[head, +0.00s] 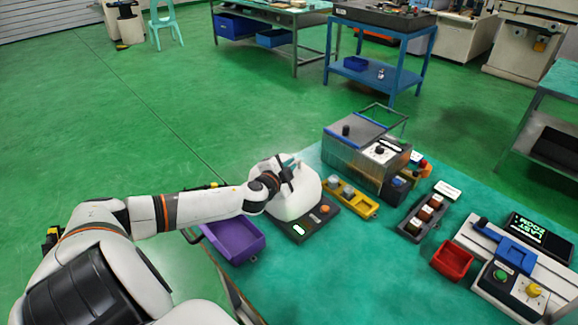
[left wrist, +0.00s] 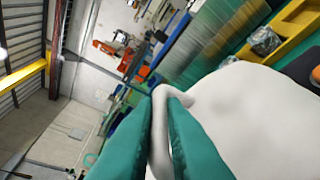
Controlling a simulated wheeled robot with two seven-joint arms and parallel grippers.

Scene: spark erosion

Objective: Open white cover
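The white cover (head: 298,200) is a rounded shell on a dark base (head: 322,222) near the table's left edge. In the left wrist view the cover (left wrist: 250,115) fills the right side. My left gripper (head: 289,170) is at the top of the cover in the head view. In the left wrist view its two teal fingers (left wrist: 161,125) lie on either side of a white handle-like part of the cover, with no clear gap. The gripper hides part of the cover's top. My right gripper is not in view.
A purple bin (head: 236,240) is left of the base. A yellow tray (head: 352,200) and a metal box machine (head: 362,160) stand behind and to the right. A red bin (head: 453,261) and a control panel (head: 512,285) are farther right. Bare green tabletop lies in front.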

